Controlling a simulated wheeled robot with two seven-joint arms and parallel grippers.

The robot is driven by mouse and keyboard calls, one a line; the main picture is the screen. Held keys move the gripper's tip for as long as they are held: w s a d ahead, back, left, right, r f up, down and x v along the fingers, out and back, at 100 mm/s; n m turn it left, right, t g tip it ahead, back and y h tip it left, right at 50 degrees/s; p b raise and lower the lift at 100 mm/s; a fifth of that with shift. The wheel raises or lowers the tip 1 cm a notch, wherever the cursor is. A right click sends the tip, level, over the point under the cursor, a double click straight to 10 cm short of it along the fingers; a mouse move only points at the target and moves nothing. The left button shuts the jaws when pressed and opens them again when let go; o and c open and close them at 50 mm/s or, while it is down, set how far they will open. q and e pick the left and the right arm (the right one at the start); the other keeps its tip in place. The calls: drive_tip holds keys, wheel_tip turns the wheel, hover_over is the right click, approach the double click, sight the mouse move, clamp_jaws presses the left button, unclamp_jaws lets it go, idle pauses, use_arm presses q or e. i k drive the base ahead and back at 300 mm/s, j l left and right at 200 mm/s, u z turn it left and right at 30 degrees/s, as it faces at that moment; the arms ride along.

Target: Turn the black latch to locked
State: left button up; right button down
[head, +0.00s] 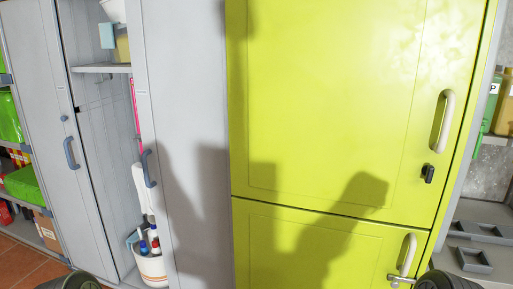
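The black latch (428,173) is a small dark knob on the upper yellow-green door (320,100), near its right edge. It sits just below that door's pale upright handle (441,121). Its grip looks roughly upright; I see no mark that tells locked from unlocked. The upper door looks closed, flush above the lower door. Neither of my grippers shows. Only dark rounded parts, probably of my arms, show at the bottom left and bottom right edges, well below the latch.
The lower yellow-green door (330,250) has a pale handle (407,254) and a small metal fitting (400,279). At left, a grey cabinet stands open with a bucket of bottles (151,266) inside. Grey trays (480,233) lie at right. Shadows fall across the doors.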

sight(428, 171)
drive_tip(key=z, duration=0.25)
drive_tip(key=l+z, duration=0.9)
drive_tip(key=l, duration=0.2)
drive_tip(key=i+l, duration=0.1)
drive_tip(key=l, duration=0.25)
drive_tip(key=i+l+z, duration=0.1)
drive_tip(key=l, duration=0.3)
drive_tip(key=i+l, duration=0.1)
drive_tip(key=l, duration=0.25)
